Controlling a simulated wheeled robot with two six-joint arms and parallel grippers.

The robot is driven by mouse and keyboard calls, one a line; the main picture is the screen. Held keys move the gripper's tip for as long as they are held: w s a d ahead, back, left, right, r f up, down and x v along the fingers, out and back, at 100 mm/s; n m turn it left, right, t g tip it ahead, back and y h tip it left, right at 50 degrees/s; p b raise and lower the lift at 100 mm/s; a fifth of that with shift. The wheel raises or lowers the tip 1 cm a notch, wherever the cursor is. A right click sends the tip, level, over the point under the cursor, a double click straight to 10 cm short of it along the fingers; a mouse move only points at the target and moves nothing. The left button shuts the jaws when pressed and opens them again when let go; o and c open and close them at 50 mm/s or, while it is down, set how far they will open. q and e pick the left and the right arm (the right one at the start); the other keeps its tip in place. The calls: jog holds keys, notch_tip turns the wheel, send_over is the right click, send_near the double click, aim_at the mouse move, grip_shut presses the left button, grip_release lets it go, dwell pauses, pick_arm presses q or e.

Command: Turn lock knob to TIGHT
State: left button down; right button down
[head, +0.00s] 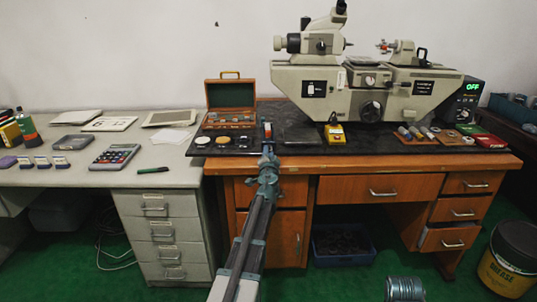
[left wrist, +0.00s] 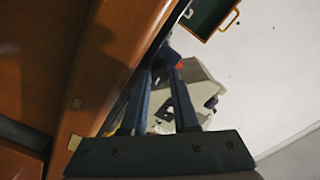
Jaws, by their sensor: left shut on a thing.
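A large beige measuring machine (head: 335,95) stands on the dark bench plate. It has several dark knobs, among them a large one low at its middle (head: 371,111); I cannot tell which is the lock knob or read any TIGHT mark. My left gripper (head: 267,146) is at the bench's front edge, left of the machine and apart from its knobs. It is shut on a small red-and-blue thing (head: 267,131), whose red part also shows at the fingertips in the left wrist view (left wrist: 179,66).
An open wooden case (head: 230,95) stands behind and left of the gripper, with discs in front of it. A yellow box (head: 335,134) and several rings on a board (head: 416,134) lie before the machine. A display (head: 468,95) reads OFF. A calculator (head: 115,156) lies on the left desk.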

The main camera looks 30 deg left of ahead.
pick_arm(q)
jog(key=shift+m, duration=0.6)
jog(key=c, duration=0.7)
grip_release()
